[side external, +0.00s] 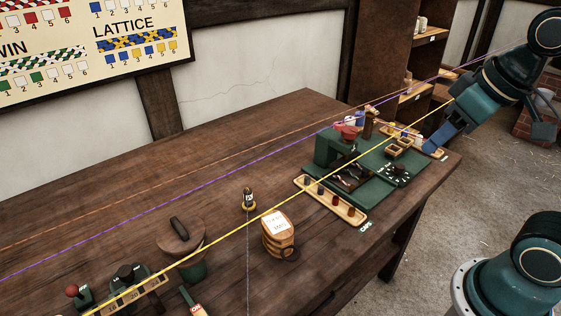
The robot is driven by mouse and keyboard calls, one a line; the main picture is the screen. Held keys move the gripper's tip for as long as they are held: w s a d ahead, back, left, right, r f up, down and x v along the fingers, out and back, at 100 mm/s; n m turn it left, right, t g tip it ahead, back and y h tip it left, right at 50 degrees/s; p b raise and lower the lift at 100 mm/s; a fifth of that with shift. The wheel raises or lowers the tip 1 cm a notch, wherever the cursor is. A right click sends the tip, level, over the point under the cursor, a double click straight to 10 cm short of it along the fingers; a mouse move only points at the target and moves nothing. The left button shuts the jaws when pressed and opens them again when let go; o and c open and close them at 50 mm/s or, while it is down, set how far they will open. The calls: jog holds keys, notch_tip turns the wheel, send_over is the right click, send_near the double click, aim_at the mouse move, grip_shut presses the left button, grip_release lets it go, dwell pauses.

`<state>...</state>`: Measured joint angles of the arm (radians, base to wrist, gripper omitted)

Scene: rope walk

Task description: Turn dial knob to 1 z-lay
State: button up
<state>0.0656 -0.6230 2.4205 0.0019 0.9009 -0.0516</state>
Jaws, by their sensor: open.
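A dark dial knob (397,171) with small white marks around it sits on the right part of the green machine base (375,190). The marks are too small to read, so I cannot tell where the knob points. Another dark knob (125,273) stands on a green body at the table's front left; I cannot tell which one bears the z-lay mark. My gripper (435,147) is open, to the right of and above the machine, apart from the first knob. Its blue fingers partly overlap each other in this view.
Yellow, purple and orange strands cross above the table (120,225). A wooden strip with several pegs (330,201) lies before the machine. The table's back left is clear.

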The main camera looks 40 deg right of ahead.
jog(key=w+d+g, duration=0.2)
jog(key=w+d, duration=0.3)
jog(key=w, duration=0.2)
jog(key=m+g, duration=0.2)
jog(key=g, duration=0.1)
send_over(401, 166)
notch_tip(401, 166, down, 16)
jog(key=shift+a+r, duration=0.15)
jog(key=shift+f, duration=6.85)
